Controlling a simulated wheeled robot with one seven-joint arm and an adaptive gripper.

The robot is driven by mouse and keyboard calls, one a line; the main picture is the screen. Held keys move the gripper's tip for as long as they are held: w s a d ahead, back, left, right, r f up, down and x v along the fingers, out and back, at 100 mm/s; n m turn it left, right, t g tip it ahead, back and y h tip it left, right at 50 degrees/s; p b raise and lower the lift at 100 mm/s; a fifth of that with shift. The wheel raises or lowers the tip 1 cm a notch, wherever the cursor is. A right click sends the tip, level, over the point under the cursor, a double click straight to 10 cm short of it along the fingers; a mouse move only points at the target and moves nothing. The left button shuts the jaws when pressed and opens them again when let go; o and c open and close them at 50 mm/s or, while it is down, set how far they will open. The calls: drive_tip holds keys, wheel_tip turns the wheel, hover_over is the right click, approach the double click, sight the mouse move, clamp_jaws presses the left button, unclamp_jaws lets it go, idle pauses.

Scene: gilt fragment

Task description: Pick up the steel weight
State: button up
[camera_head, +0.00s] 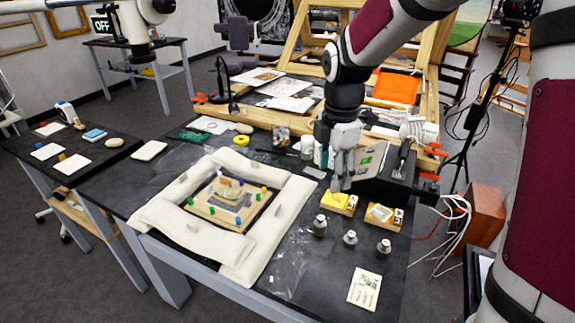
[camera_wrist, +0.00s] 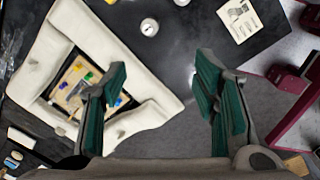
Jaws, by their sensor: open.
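Three small steel weights with knobbed tops stand upright on the dark table in the head view: a left one (camera_head: 320,226), a middle one (camera_head: 350,239) and a right one (camera_head: 384,248). I cannot tell which one the task means. My gripper (camera_head: 341,184) hangs pointing down above the table, behind the weights in the picture. In the wrist view my gripper (camera_wrist: 161,64) is open, with nothing between its fingers. One weight (camera_wrist: 149,27) shows there beyond the fingertips, and another is partly cut off at the top edge.
A white padded frame (camera_head: 163,217) surrounds a board with coloured pegs, left of the weights. Two yellow trays, left (camera_head: 338,203) and right (camera_head: 384,217), stand behind them. A printed card (camera_head: 364,288) lies in front. The table's front edge is close by.

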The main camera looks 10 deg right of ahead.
sight(321, 218)
drive_tip(key=w+f+n, duration=0.1)
drive_tip(key=f, duration=0.4)
drive_tip(key=w+f+n, duration=0.1)
drive_tip(key=f, duration=0.4)
drive_tip(key=w+f+n+g, duration=0.1)
drive_tip(key=w+f+n, duration=0.1)
drive_tip(key=f, duration=0.3)
drive_tip(key=shift+f+p, duration=0.4)
drive_tip(key=shift+f, duration=2.45)
drive_tip(key=c, duration=1.2)
